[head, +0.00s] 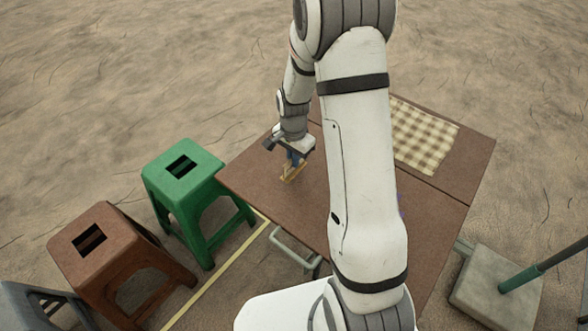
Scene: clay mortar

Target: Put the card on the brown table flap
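My gripper (292,158) points down over the left part of the brown table (258,190), close to its surface. A small tan, flat-looking piece (291,174) with a bit of blue above it shows at the fingertips. It may be the card, but it is too small to tell, and I cannot tell whether the fingers grip it or whether it touches the table. A seam divides the brown tabletop; the far right section (476,152) may be the flap. My arm hides the middle of the table.
A checkered cloth (424,137) lies on the far section. A green stool (182,166) and a brown stool (100,233) stand left of the table, with a grey one (30,305) at the lower left. A pole's concrete base (490,292) stands at the lower right.

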